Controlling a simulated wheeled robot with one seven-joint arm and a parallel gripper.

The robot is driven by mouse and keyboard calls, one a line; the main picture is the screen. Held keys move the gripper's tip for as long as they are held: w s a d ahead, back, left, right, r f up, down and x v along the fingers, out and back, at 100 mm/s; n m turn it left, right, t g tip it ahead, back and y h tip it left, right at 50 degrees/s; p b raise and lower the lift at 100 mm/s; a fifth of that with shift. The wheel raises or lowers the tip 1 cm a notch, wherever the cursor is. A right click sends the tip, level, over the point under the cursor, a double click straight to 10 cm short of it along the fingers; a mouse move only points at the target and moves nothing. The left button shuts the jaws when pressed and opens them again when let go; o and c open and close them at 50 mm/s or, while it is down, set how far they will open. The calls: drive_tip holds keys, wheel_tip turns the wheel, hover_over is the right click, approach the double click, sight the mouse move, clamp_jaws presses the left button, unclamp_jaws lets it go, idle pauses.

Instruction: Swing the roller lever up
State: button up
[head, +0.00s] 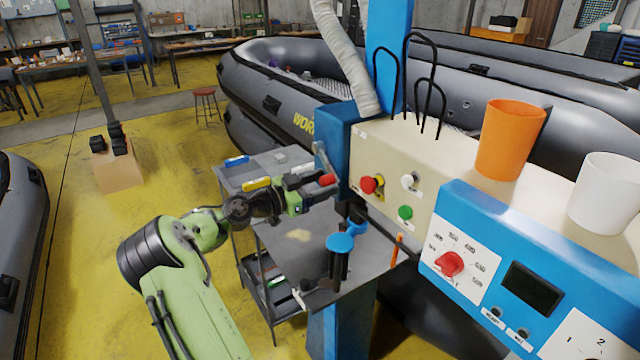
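The lever is a grey metal bar (320,157) with a red grip (328,180) at its lower end. It hangs down at the left side of the beige and blue machine (355,130). My green arm reaches in from the lower left. My dark gripper (316,188) is at the red grip, with its tips close against or around it. Whether the fingers touch or hold the grip cannot be told from this angle.
The beige panel has a red knob (370,185), a white switch (409,181) and a green button (405,213). A grey cart (262,165) stands behind my gripper. Below is a grey work plate (370,262) with a blue-topped part (341,243). Orange (510,140) and white (607,195) cups stand on the machine.

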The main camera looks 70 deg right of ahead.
clamp_jaws()
